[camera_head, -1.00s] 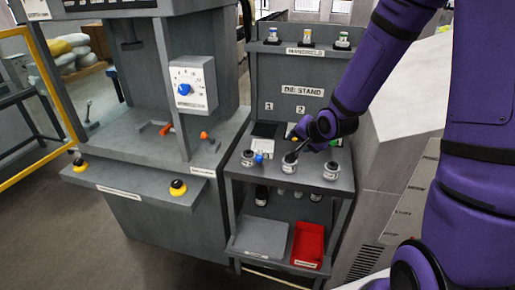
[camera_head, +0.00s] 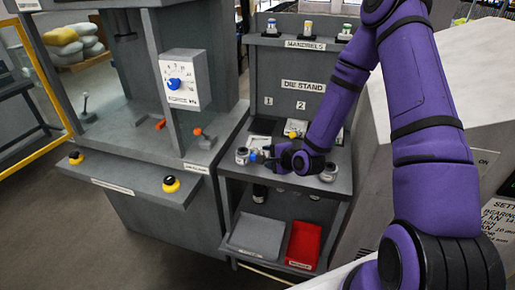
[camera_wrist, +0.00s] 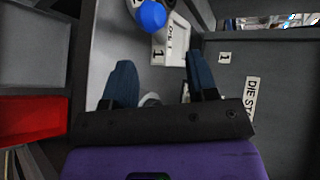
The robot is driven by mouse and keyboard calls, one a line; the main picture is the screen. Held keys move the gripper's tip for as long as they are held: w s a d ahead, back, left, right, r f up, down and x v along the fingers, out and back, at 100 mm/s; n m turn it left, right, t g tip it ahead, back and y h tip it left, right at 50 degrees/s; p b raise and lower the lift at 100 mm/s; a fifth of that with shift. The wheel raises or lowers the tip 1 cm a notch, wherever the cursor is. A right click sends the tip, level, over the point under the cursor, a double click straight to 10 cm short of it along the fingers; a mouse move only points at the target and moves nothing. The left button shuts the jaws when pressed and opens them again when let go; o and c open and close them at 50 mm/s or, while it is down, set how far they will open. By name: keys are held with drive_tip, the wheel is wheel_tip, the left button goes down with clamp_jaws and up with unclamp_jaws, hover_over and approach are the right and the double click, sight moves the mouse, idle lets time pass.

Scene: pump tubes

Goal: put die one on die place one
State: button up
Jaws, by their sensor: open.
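My gripper (camera_wrist: 161,75) is open, its two dark blue fingers apart, with no die held up between their tips. In the head view it (camera_head: 265,156) is low over the die stand shelf, right of a grey-white die (camera_head: 242,156) at the shelf's left end. Which die is number one I cannot read. A pale object (camera_wrist: 151,99) shows partly between the fingers near the palm. My gripper hides the shelf's middle.
Another die (camera_head: 328,173) stands at the shelf's right. The stand's back panel (camera_head: 300,115) rises behind, with several mandrels on top. A grey press (camera_head: 205,150) is close on the left. A red tray (camera_head: 303,245) is below.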

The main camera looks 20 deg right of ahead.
sight(257, 149)
drive_tip(key=shift+x, duration=3.8)
drive_tip(key=shift+d+f, duration=0.1)
drive_tip(key=shift+f, duration=0.1)
drive_tip(key=shift+c, duration=0.5)
clamp_jaws()
